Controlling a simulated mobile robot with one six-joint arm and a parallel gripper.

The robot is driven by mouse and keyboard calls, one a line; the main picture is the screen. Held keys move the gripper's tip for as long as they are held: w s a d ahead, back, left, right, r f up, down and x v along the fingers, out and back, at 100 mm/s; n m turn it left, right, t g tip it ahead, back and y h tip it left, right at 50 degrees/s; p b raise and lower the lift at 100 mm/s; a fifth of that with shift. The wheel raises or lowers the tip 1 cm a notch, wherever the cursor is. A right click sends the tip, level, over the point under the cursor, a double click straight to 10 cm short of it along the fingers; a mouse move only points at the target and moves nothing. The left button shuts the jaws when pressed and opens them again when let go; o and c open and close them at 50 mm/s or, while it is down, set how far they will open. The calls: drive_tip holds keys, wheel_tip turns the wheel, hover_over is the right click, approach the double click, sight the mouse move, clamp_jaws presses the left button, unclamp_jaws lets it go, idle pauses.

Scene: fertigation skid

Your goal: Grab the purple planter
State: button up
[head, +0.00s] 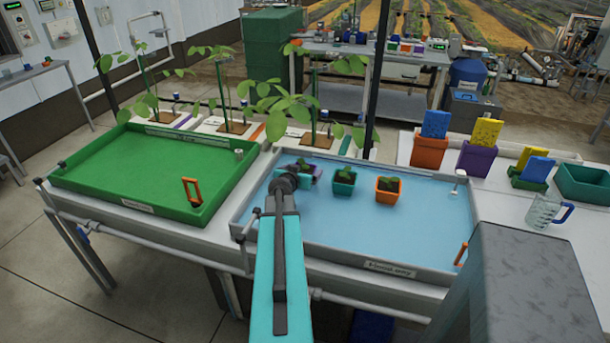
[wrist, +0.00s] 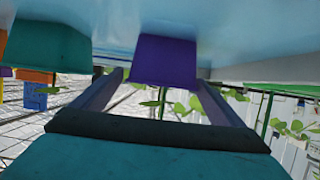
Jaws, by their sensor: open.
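The purple planter (head: 316,173) stands in the blue tray (head: 425,225), to the left of a teal planter (head: 344,188). My arm hides much of it in the head view. In the wrist view the purple planter (wrist: 165,62) appears between the two fingers of my gripper (wrist: 160,78), which are spread apart. I see a gap beside each finger, and I cannot tell how far the fingers reach past the planter. My gripper also shows in the head view (head: 297,178), over the left part of the blue tray.
An orange planter (head: 388,196) stands right of the teal one. The blue tray's front is mostly clear. A green tray (head: 150,165) lies to the left, with tall potted plants (head: 310,115) behind. A purple bin (head: 476,161) and a clear jug (head: 541,212) stand on the right bench.

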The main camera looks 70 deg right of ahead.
drive_tip(key=shift+w+d+f, duration=0.15)
drive_tip(key=shift+d+f, duration=0.05)
drive_tip(key=shift+d, duration=0.3)
drive_tip(key=c, duration=1.3)
